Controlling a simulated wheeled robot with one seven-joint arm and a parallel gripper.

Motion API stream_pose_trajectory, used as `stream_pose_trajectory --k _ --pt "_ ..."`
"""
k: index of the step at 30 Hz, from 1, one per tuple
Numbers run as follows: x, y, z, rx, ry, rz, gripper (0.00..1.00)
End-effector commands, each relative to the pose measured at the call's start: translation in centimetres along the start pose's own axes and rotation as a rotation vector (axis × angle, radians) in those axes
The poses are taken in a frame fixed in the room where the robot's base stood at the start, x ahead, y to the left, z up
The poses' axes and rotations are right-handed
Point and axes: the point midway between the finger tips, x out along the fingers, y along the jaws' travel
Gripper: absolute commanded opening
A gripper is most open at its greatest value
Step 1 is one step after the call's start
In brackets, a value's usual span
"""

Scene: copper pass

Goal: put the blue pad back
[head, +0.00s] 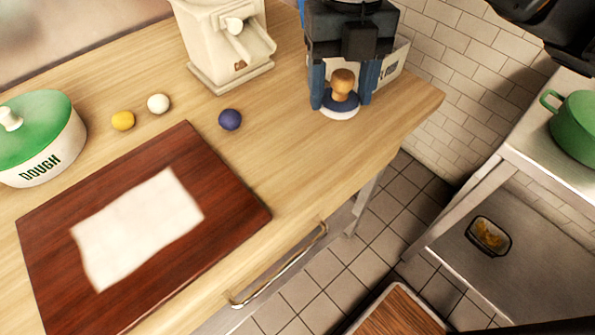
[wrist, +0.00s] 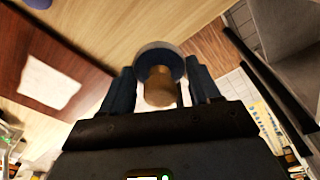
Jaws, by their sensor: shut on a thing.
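The blue pad (head: 341,101) is a round piece with a wooden knob on top, a blue disc and a white underside. My gripper (head: 341,92) points down over it, with its blue fingers shut on the knob from both sides. In the wrist view the pad (wrist: 160,54) sits between the fingertips of my gripper (wrist: 160,88), the knob toward the camera. The pad is near the right end of the wooden counter (head: 292,165). I cannot tell whether its underside touches the counter.
A white sign (head: 397,66), partly hidden, stands behind my gripper. A cream grinder-like machine (head: 222,40) is to the left. Blue (head: 230,120), white (head: 158,103) and yellow (head: 123,121) balls lie by a dark board (head: 225,203) with a white sheet. A dough pot (head: 40,150) stands far left.

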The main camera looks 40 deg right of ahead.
Motion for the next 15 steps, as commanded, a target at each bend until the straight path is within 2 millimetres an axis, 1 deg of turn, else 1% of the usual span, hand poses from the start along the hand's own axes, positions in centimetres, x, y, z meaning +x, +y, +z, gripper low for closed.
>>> stream_pose_trajectory --k 1,3,6,8,11,15 --pt "0.4 -1.4 -0.1 -0.012 -0.003 -0.004 0.33" --pt "0.3 -2.6 -0.5 -0.034 -0.001 -0.011 0.33" --pt "0.2 -3.7 -0.9 -0.055 0.000 -0.017 0.33" --pt "0.3 -3.9 -1.0 -0.064 0.001 -0.019 0.33" --pt "0.8 -3.1 -1.0 -0.071 0.005 -0.021 0.33" --pt "2.3 -0.4 -0.8 -0.073 0.005 -0.021 0.33"
